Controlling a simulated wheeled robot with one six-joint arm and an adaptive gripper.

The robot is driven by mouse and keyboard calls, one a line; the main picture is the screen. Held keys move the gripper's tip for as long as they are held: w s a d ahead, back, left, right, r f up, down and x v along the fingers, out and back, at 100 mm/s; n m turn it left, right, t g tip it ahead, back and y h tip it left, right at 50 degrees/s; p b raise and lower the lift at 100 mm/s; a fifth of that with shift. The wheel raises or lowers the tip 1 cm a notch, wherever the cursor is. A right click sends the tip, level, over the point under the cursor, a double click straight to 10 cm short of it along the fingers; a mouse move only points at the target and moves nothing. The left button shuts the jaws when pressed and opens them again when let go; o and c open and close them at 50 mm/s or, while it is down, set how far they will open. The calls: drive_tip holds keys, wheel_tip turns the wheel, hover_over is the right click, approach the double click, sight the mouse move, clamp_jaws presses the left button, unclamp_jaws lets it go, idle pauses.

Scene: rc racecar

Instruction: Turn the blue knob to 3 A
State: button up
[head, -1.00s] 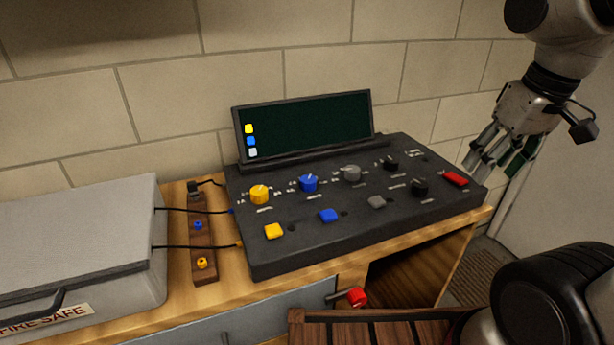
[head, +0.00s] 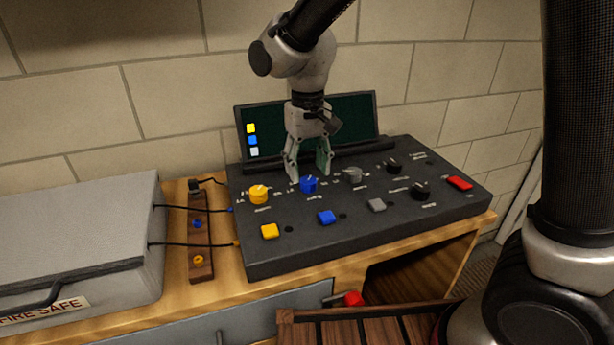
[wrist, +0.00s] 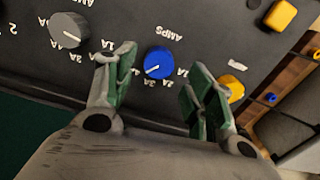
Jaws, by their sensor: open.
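The blue knob (head: 308,185) sits on the dark control panel (head: 270,262), between the yellow knob (head: 258,194) and the grey knob (head: 352,174). My gripper (head: 309,176) is open, pointing down just above and behind the blue knob. In the wrist view the blue knob (wrist: 158,62) lies between the two spread fingers (wrist: 158,88), apart from both. Its white pointer line aims toward the lower left there. Labels with "A" ring the knob under the word AMPS; the fingers hide some, and I cannot tell which label the pointer meets.
A screen (head: 355,115) with coloured squares stands behind the panel, close behind my gripper. Blue (head: 327,217), yellow (head: 270,231), grey (head: 377,205) and red (head: 459,183) buttons and black knobs sit on the panel. A grey case (head: 80,220) is at left.

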sight(308, 180)
drive_tip(key=shift+d+f, duration=0.1)
drive_tip(key=shift+f, duration=1.55)
drive_tip(key=c, duration=1)
drive_tip(key=shift+n, duration=0.3)
drive_tip(key=n, duration=0.3)
drive_tip(key=shift+n, duration=2)
